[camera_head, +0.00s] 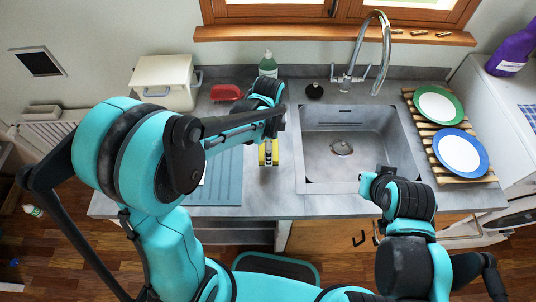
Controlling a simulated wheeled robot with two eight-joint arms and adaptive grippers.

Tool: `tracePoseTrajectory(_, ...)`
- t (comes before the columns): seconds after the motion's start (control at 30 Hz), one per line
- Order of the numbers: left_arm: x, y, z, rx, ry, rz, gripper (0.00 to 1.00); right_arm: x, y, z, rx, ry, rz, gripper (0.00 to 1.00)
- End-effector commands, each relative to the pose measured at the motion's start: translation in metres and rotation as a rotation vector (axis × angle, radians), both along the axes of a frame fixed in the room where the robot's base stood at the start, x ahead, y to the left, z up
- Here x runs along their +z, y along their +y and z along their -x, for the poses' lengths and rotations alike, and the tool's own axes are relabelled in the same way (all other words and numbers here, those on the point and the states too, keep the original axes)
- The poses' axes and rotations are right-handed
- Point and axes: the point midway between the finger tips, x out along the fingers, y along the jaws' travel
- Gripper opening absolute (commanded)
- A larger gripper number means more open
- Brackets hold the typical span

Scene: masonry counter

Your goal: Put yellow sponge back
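The yellow sponge (261,154) is on the grey counter, between the blue drying mat and the sink (341,175). Only its yellow edges show. My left gripper (269,152) is directly above it, pointing down, and covers its middle. I cannot tell whether the fingers touch or grip the sponge. My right gripper (374,178) is by the front right part of the sink, away from the sponge. Its fingers are mostly hidden, so its opening is unclear.
A green soap bottle (268,65), a red item (226,92) and a black plug (314,91) stand behind. The tap (384,45) rises behind the sink. A slatted rack (478,180) with two plates is right; a cream bin (163,80) and ribbed blue mat (225,182) are left.

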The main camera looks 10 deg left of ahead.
Motion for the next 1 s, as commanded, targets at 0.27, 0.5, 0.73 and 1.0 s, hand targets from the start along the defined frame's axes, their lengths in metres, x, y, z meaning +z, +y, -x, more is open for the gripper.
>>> tracePoseTrajectory(0.27, -0.029, 0.002, -0.002, 0.0, 0.0, 0.0, 0.49, -0.011, 0.0, 0.0, 0.0, 0.0, 0.0, 0.0)
tracePoseTrajectory(0.5, -0.042, 0.002, -0.002, 0.0, 0.0, 0.0, 0.49, -0.014, 0.0, 0.0, 0.0, 0.0, 0.0, 0.0)
tracePoseTrajectory(0.73, -0.045, 0.002, -0.002, 0.0, 0.0, 0.0, 0.49, -0.018, 0.0, 0.0, 0.0, 0.0, 0.0, 0.0)
tracePoseTrajectory(1.0, -0.045, 0.002, -0.002, 0.0, 0.0, 0.0, 1.0, -0.017, 0.0, 0.0, 0.0, 0.0, 0.0, 0.0)
